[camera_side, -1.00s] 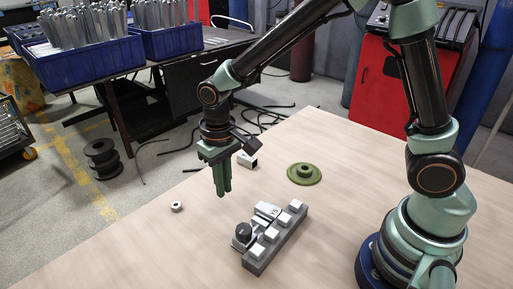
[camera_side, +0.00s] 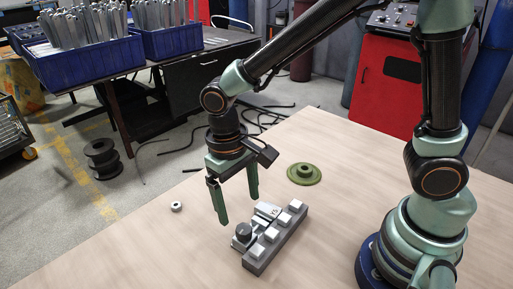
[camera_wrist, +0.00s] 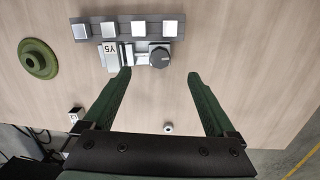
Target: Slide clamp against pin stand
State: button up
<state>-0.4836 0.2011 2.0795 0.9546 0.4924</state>
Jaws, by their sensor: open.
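The clamp (camera_side: 262,217) is a silver block with a tag and a black knob (camera_side: 242,232). It lies along the near-left side of a grey bar with several square light-topped posts (camera_side: 274,243), which I take as the pin stand. In the wrist view the clamp (camera_wrist: 140,50) sits just below the stand (camera_wrist: 124,27); I cannot tell if they touch. My gripper (camera_side: 238,210) is open and empty, pointing down above the table beside the clamp. In the wrist view its spread fingertips (camera_wrist: 158,73) lie just below the clamp.
A green flanged disc (camera_side: 304,175) lies behind the stand. A small metal ring (camera_side: 176,206) lies left of my gripper. A small square tube piece (camera_wrist: 75,113) shows in the wrist view. The table front is clear.

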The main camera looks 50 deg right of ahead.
aim_at(244, 228)
jog(key=f, duration=0.7)
jog(key=s+f, duration=0.1)
jog(key=f, duration=0.2)
jog(key=shift+d+f, duration=0.25)
jog(key=shift+f, duration=0.1)
grip_shut()
grip_release()
jog(key=shift+r, duration=0.1)
jog(key=r, duration=0.8)
jog(key=w+r, duration=0.1)
jog(key=r, duration=0.3)
jog(key=shift+a, duration=0.25)
